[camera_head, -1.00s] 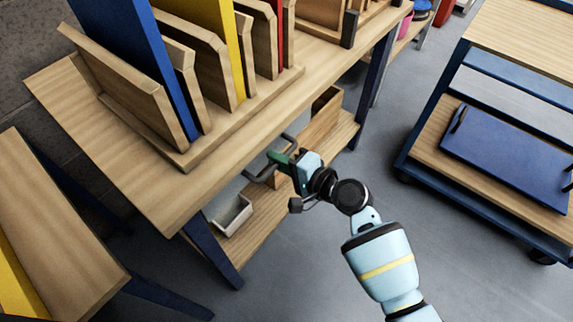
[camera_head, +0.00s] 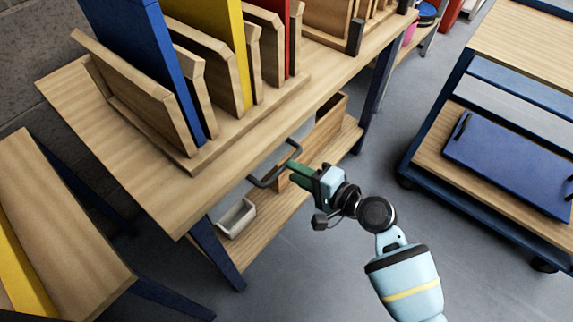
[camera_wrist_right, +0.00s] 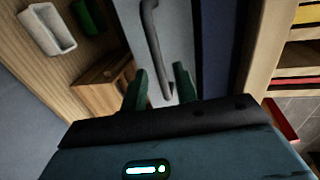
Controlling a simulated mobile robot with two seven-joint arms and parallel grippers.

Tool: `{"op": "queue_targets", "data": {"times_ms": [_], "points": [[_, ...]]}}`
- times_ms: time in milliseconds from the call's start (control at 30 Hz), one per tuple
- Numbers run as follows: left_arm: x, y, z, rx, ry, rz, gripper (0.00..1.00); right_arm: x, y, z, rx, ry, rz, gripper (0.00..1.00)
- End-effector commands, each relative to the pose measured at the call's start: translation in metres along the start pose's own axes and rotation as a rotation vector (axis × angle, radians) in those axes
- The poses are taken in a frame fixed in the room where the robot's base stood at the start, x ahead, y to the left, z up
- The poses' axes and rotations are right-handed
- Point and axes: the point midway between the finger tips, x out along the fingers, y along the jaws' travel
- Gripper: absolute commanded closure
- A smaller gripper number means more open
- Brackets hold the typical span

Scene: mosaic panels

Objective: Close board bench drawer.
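The board bench (camera_head: 130,150) has a wooden top with upright boards in a rack. Its drawer shows a grey front (camera_wrist_right: 178,28) in the wrist view, with a dark bar handle (camera_wrist_right: 152,38). In the head view the handle (camera_head: 264,183) sits just below the front edge of the bench top. How far the drawer stands out is hard to tell. My left gripper is out of view.
A lower shelf (camera_head: 270,222) under the bench holds a white bin (camera_head: 237,218) and a wooden box (camera_head: 322,130). A blue bench leg (camera_head: 218,255) stands at the front. A cart (camera_head: 430,150) with a blue panel stands right. Grey floor between is clear.

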Motion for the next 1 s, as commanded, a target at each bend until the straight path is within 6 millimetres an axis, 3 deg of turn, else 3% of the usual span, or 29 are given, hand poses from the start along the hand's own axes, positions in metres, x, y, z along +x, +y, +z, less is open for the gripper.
{"op": "queue_targets", "data": {"times_ms": [100,267,1000], "points": [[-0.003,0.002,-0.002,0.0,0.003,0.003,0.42,-0.016,-0.001,0.0,0.0,0.0,0.0,0.7],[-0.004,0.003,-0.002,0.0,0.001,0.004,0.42,-0.026,0.0,0.0,0.001,-0.001,0.0,0.7],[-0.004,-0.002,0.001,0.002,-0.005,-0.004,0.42,-0.027,0.0,0.0,0.001,-0.001,0.0,0.7]]}}
